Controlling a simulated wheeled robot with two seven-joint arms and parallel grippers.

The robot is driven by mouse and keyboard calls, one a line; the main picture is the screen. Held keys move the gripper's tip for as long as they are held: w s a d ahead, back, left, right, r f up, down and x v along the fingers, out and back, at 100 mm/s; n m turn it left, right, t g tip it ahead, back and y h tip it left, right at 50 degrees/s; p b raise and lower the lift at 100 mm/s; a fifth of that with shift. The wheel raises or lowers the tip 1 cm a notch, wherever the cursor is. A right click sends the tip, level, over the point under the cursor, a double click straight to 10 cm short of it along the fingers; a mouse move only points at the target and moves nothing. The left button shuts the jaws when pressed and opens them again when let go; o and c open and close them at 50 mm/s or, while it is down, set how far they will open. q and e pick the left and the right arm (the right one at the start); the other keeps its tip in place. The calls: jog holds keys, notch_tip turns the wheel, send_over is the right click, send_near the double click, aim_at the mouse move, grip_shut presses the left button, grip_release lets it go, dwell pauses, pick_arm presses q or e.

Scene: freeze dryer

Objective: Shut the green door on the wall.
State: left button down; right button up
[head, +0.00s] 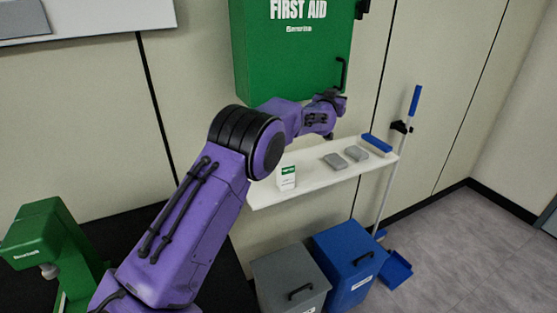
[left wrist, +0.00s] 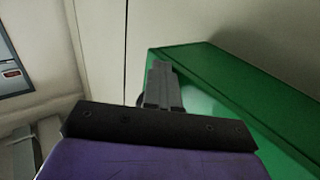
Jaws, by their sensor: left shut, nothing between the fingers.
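The green first aid cabinet (head: 290,55) hangs on the wall at the top of the head view, its top cut off. Its green door has white lettering and a black handle (head: 341,74) near the lower right corner. I see no clear gap around the door in the head view. My left gripper (head: 334,97) is shut and empty, just below the handle by the lower right corner. In the left wrist view its fingers (left wrist: 163,84) overlap the green cabinet (left wrist: 245,85); I cannot tell whether they touch. My right gripper is not in view.
A white shelf (head: 325,183) below the cabinet holds a small box (head: 286,177), grey blocks and a blue item. Grey (head: 291,282) and blue (head: 345,262) bins stand below. A blue-topped pole (head: 414,101) stands at right. A green device (head: 50,245) is at lower left.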

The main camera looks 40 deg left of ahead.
pick_arm(q)
jog(key=shift+a, duration=0.1)
dwell(0.3)
jog(key=s+d+b, duration=0.1)
jog(key=s+d, duration=0.1)
jog(key=d, duration=0.4)
jog(key=s+d+b, duration=0.1)
jog(key=s+d, duration=0.2)
jog(key=d, duration=0.4)
jog(key=shift+s+b, duration=0.25)
jog(key=shift+b, duration=0.15)
